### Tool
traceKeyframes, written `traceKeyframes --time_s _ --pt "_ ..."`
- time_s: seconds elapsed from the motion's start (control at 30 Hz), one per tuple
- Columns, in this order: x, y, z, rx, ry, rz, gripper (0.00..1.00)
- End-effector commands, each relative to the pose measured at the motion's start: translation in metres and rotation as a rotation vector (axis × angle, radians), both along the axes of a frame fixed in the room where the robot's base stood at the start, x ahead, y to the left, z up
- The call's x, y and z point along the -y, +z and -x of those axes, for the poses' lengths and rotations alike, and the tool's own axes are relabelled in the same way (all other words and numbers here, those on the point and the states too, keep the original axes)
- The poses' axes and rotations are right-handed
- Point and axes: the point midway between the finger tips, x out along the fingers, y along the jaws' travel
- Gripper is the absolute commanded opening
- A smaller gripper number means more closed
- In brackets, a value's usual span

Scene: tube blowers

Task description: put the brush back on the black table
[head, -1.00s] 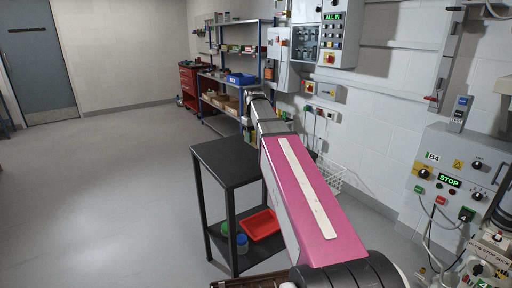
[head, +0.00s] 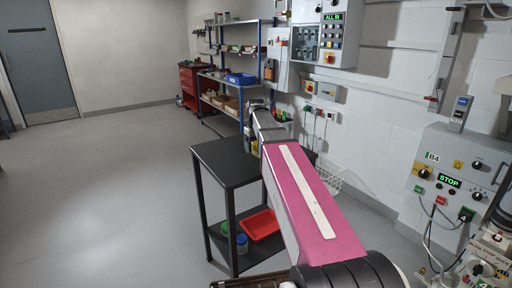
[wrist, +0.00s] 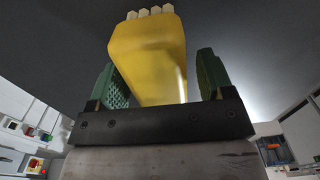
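The brush (wrist: 150,65) fills the middle of the wrist view, with a yellow body and a row of white tufts at the top. My gripper (wrist: 160,75) has green ridged fingers, one on each side of the brush. A gap shows between the brush and the right finger, and the brush partly covers the left finger. The fingers look open around it. The black table (head: 226,160) stands in the middle of the head view, with my arm reaching over its far right part. My forearm mostly hides my gripper and the brush there.
A red tray (head: 261,224) and small jars sit on the table's lower shelf. A blue-framed rack with a blue bin (head: 240,79) stands behind. Wall panels and a wire basket (head: 329,180) are on the right. The floor at left is clear.

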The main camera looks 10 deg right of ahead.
Motion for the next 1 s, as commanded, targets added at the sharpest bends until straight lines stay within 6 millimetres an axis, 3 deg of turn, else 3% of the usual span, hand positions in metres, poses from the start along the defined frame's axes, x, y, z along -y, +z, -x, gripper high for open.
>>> traceKeyframes --time_s 0.27,0.43,1.0 --pt "0.000 0.001 0.000 0.000 0.000 0.000 0.73" --pt "0.000 0.012 0.000 0.000 0.000 0.000 0.73" --pt "0.000 0.102 -0.001 0.001 0.000 0.001 0.73"
